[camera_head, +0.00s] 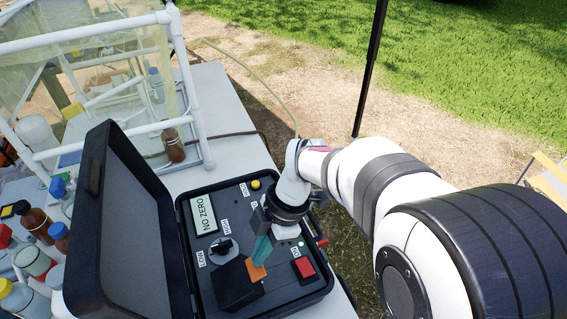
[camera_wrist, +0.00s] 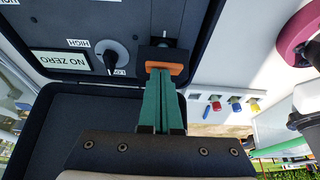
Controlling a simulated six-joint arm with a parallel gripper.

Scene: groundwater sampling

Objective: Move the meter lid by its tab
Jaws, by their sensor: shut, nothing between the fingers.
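The meter sits in an open black case (camera_head: 190,235) on the table. Its small black lid (camera_head: 238,287) is at the front of the panel and carries an orange tab (camera_head: 257,270). The tab also shows in the wrist view (camera_wrist: 165,68). My gripper (camera_head: 261,252) points down at the tab with its teal fingers closed together. In the wrist view the fingertips (camera_wrist: 160,82) meet the tab's edge; I cannot tell whether they touch it. The lid's far side is partly hidden, and I cannot tell how far it is open.
The panel has a NO ZERO display (camera_head: 203,214), a knob (camera_head: 224,249), a red button (camera_head: 304,267) and a yellow button (camera_head: 255,185). The large case cover (camera_head: 120,225) stands up at left. Bottles (camera_head: 35,222) and a white-pipe frame (camera_head: 190,80) stand beyond it.

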